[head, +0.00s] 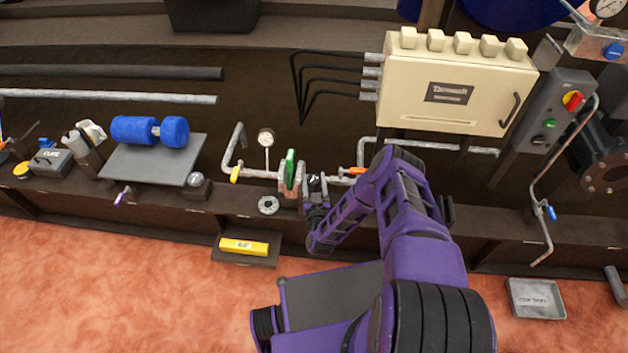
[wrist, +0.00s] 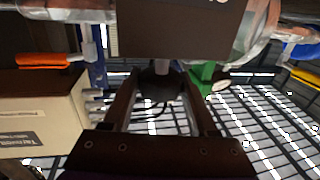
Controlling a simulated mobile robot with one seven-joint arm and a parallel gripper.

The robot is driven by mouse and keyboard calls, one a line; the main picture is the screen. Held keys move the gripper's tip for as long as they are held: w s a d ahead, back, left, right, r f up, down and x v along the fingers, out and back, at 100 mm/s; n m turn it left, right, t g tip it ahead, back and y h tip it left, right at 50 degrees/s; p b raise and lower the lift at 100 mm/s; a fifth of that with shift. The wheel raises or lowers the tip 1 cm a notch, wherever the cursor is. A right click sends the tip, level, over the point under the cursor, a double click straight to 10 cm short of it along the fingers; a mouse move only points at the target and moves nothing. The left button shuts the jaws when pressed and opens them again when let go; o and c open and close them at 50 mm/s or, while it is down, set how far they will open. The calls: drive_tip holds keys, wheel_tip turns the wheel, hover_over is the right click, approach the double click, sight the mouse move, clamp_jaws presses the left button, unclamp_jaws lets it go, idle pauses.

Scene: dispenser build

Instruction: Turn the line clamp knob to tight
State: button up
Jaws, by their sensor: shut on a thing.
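My gripper (head: 316,190) is at the pipe line in the middle of the bench, just right of the green-handled valve in the head view. In the wrist view my gripper (wrist: 161,88) has its two dark fingers on either side of a dark round knob (wrist: 162,82) and is shut on it. The knob sits on a short light stem under a brown block (wrist: 180,28). In the head view the knob is hidden by my gripper. No tight or loose marking can be read.
A green handle (head: 290,168) stands close left of my gripper, and an orange handle (head: 357,171) lies close right. A gauge (head: 266,138) and a yellow handle (head: 235,174) are farther left. A cream cabinet (head: 456,82) stands behind right. A flange ring (head: 268,205) lies on the bench.

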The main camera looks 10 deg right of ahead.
drive_tip(key=m+g+h, duration=0.1)
drive_tip(key=m+h, duration=0.1)
drive_tip(key=h, duration=0.2)
drive_tip(key=m+g+h, duration=0.2)
drive_tip(key=m+h, duration=0.1)
drive_tip(key=h, duration=0.1)
drive_tip(key=shift+a+m, duration=0.1)
drive_tip(key=shift+m, duration=0.2)
drive_tip(key=m+g+h, duration=0.5)
drive_tip(key=g, duration=0.1)
drive_tip(key=shift+h, duration=0.3)
drive_tip(key=shift+w+m+g+h, duration=0.1)
drive_tip(key=shift+m+g+h, duration=0.2)
drive_tip(key=shift+m+g, duration=0.25)
drive_tip(key=o, duration=1.4)
